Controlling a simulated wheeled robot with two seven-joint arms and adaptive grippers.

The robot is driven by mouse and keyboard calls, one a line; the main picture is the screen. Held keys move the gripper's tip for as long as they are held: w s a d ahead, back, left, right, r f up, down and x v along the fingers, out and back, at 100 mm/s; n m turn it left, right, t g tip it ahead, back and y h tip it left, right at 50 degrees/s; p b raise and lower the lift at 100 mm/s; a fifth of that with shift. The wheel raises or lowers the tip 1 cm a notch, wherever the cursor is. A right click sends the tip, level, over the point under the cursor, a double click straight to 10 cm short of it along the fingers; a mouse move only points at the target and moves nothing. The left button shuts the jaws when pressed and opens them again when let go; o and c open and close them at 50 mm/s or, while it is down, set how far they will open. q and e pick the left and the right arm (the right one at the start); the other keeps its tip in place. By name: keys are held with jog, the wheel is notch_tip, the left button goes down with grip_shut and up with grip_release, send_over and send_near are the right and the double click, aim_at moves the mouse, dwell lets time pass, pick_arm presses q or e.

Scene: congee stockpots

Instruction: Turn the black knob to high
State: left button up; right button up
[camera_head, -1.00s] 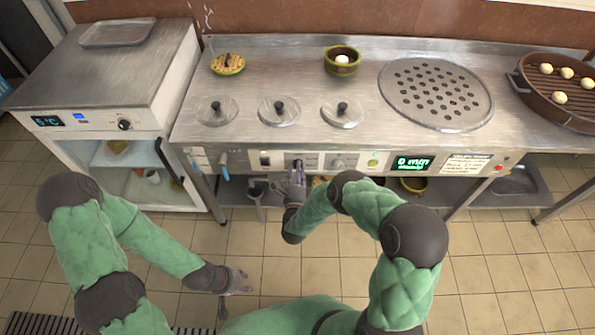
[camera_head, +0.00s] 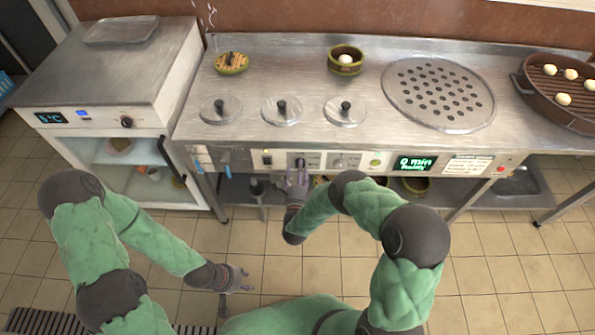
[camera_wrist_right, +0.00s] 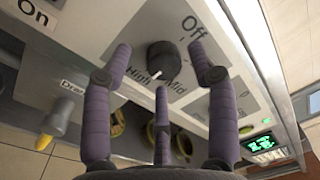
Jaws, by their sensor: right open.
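The black knob (camera_wrist_right: 163,61) sits on a pale panel marked Off, High and Mid in the right wrist view. Its white pointer is turned to the side with the High and Mid labels, seemingly between them; the exact setting is hard to tell. In the head view the knob (camera_head: 300,161) is on the stove's front panel. My right gripper (camera_head: 297,176) is open just below and in front of it. In the wrist view the purple fingers (camera_wrist_right: 163,75) are spread around the knob's picture, holding nothing. My left gripper (camera_head: 241,280) is open and empty, low over the floor.
A silver-grey knob (camera_head: 340,161), a green button (camera_head: 375,161) and a green display (camera_head: 414,163) lie right of the black knob. Lidded pots (camera_head: 281,110) sit in the steel counter (camera_head: 365,80). A fridge unit (camera_head: 110,80) stands at left.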

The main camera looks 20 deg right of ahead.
jog(key=v, duration=1.1)
jog(key=shift+s, duration=0.4)
jog(key=shift+a+f, duration=0.1)
jog(key=shift+a, duration=0.05)
